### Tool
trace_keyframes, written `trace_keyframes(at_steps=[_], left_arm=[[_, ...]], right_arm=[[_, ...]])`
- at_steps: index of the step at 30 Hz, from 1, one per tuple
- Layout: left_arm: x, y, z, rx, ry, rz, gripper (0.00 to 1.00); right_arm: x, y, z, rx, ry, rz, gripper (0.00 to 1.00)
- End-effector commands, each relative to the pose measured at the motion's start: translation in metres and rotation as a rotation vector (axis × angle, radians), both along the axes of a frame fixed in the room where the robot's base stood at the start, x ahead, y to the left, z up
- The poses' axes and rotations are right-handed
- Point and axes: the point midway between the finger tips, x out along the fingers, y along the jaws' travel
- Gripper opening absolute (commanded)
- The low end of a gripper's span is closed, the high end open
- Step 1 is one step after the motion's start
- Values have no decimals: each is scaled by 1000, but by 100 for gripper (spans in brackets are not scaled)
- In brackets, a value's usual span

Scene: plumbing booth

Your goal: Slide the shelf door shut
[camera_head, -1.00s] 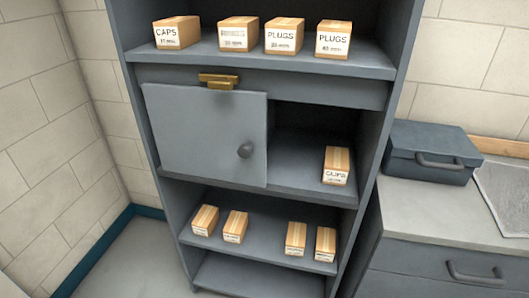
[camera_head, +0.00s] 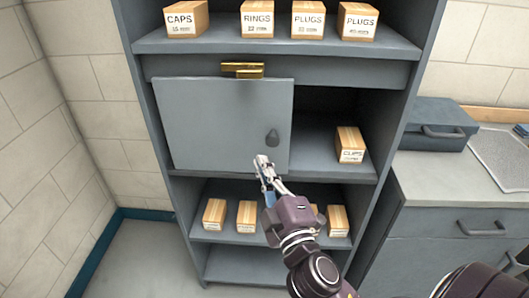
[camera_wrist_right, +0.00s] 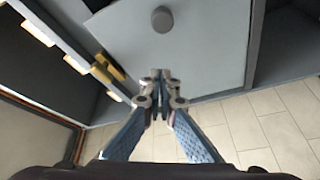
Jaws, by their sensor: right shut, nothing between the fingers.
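The shelf door (camera_head: 215,115) is a grey panel with a dark round knob (camera_head: 272,137) near its right edge. It covers the left part of the middle compartment, and the right part stands open. In the wrist view the door (camera_wrist_right: 195,45) and its knob (camera_wrist_right: 163,19) lie beyond the fingers. My right gripper (camera_head: 262,165) is shut and empty, in front of the door's lower edge, below and slightly left of the knob. In the right wrist view its fingertips (camera_wrist_right: 160,75) are together. I cannot tell whether they touch the door. My left gripper is not in view.
A brass catch (camera_head: 242,70) sits above the door. A cups box (camera_head: 350,145) stands in the open compartment. Several boxes stand on the shelves above and below. A cabinet (camera_head: 450,185) with a dark case (camera_head: 432,122) stands to the right.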

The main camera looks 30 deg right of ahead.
Motion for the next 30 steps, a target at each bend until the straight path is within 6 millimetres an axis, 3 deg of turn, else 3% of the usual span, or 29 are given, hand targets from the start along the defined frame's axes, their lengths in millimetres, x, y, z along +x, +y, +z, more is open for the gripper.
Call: trace_keyframes(at_steps=[16,24,30], left_arm=[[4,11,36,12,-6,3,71],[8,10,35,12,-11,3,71],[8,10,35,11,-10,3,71]], right_arm=[[94,-18,18,1,0,0,0],[80,-43,-2,0,4,-1,0],[76,-49,-5,2,3,1,0]])
